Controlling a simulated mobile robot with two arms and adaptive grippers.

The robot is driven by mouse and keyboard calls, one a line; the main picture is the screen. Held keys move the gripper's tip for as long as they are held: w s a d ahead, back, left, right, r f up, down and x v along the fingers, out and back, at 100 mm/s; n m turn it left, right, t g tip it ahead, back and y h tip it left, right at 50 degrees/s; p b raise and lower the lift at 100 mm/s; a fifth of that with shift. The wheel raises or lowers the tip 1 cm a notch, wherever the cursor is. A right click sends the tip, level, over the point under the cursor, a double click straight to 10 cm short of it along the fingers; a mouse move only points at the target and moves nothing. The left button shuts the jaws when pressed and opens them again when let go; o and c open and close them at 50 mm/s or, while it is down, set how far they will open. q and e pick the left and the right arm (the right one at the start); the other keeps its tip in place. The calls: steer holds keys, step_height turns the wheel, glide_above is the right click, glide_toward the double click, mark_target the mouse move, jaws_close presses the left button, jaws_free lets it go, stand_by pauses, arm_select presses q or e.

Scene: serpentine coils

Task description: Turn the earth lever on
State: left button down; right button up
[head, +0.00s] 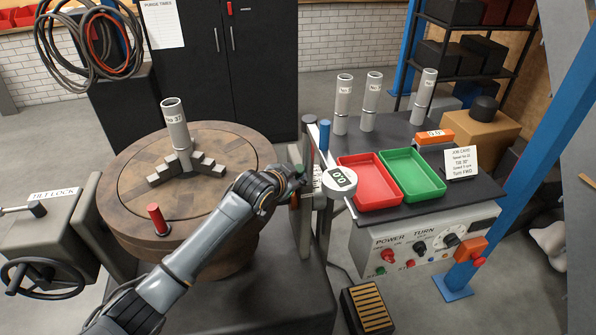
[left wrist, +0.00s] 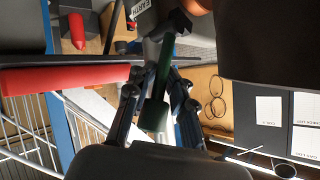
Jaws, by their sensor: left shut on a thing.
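The earth lever (left wrist: 154,114) has a green grip and stands between the fingers of my left gripper (left wrist: 157,80) in the left wrist view. A white label reading EARTH (left wrist: 148,6) shows just above it. In the head view my left gripper (head: 297,178) reaches the side of a grey upright post at the table's edge. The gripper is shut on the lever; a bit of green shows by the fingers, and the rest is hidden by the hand. My right gripper is not in view.
A round gauge (head: 341,180) is right beside the hand. A red tray (head: 369,203) and a green tray (head: 440,193) lie on the black bench. A round wooden-topped table (head: 225,139) carries a labelled tube (head: 175,125) and a red-topped peg (head: 157,217). A slatted foot pedal (head: 369,309) lies below.

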arm_select(q)
steer(key=c, duration=1.4)
jaws_free()
steer(key=shift+o, duration=0.2)
steer(key=shift+s, duration=0.1)
steer(key=v, duration=1.2)
steer(key=shift+a, duration=0.1)
